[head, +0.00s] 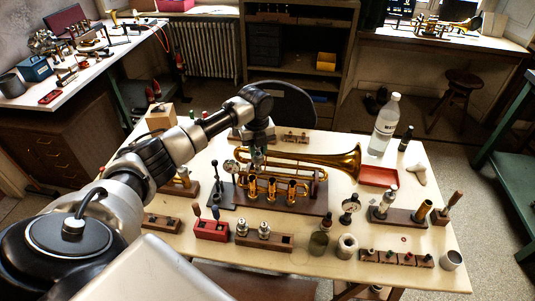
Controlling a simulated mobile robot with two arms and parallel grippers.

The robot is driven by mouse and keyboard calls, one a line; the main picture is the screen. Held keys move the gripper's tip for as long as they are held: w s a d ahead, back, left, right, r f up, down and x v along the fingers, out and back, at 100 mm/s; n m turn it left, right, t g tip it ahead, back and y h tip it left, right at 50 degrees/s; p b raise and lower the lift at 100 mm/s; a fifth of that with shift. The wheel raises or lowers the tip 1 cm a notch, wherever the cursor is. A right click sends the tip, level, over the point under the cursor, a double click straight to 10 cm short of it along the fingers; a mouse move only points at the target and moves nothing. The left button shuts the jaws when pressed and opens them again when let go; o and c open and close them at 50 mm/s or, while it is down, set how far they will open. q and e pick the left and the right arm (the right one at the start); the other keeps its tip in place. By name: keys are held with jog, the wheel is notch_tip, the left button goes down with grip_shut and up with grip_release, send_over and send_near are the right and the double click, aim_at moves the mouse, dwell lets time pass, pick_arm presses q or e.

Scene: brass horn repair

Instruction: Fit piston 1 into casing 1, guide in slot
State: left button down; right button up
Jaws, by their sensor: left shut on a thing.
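The brass trumpet (315,160) lies on a dark wooden board (310,207) at the middle of the table, bell to the right. Its valve casings stand upright in a row at the front, with casing 1 (252,186) at the left end. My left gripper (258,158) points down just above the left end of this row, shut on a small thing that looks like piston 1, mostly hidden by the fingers. I cannot tell whether the piston touches the casing, nor see its guide or the slot. My right gripper is out of view.
Two silver pistons stand in a wooden block (282,242) in front of the trumpet, beside a red tool holder (211,230). A bottle (384,125), a red tray (378,176) and a small dial gauge (350,207) stand to the right. Small jars are near the front edge.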

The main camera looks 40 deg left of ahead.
pick_arm(q)
jog(key=shift+w+a+f+m+b, duration=0.1)
jog(key=shift+a+f+m+b, duration=0.7)
jog(key=shift+f, duration=0.25)
jog(key=shift+w+a+f+m+b, duration=0.1)
jog(key=shift+a+f+m+b, duration=0.55)
jog(key=shift+f+b, duration=0.3)
jog(key=shift+p, duration=0.75)
jog(key=shift+f, duration=0.1)
dwell(0.6)
notch_tip(320, 180, down, 7)
jog(key=b, duration=0.4)
jog(key=shift+b, duration=0.4)
dwell(1.1)
jog(key=c, duration=0.8)
grip_release()
jog(key=shift+r, duration=0.2)
jog(key=shift+c, duration=0.2)
jog(key=shift+r, duration=0.1)
